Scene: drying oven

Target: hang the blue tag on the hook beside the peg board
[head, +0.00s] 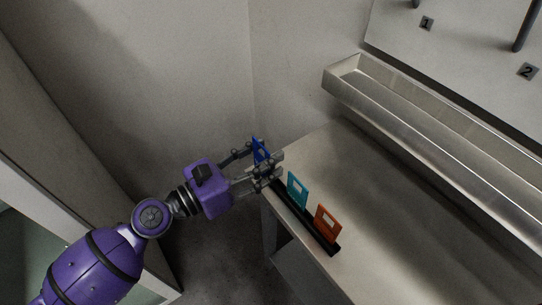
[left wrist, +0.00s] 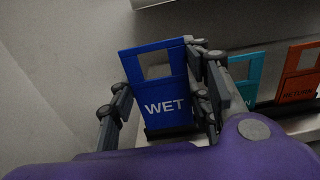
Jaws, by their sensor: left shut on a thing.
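The blue tag (left wrist: 160,95) is upright and marked WET, with a square window in its upper part. In the head view the blue tag (head: 260,150) is partly hidden by my fingers. My left gripper (head: 264,162) is shut on it, with a finger at each side, at the far-left end of the black rack (head: 318,234). I cannot tell whether its lower edge still sits in the rack. The left gripper (left wrist: 162,105) also shows in the left wrist view. The peg board (head: 465,35) is at the upper right, with pegs marked 1 and 2. The hook is not in view.
A teal tag (head: 297,193) and an orange tag (head: 327,226) stand in the rack to the right of the blue one. A long metal trough (head: 430,125) runs below the peg board. The bench top (head: 385,200) between rack and trough is clear. Walls stand behind and left.

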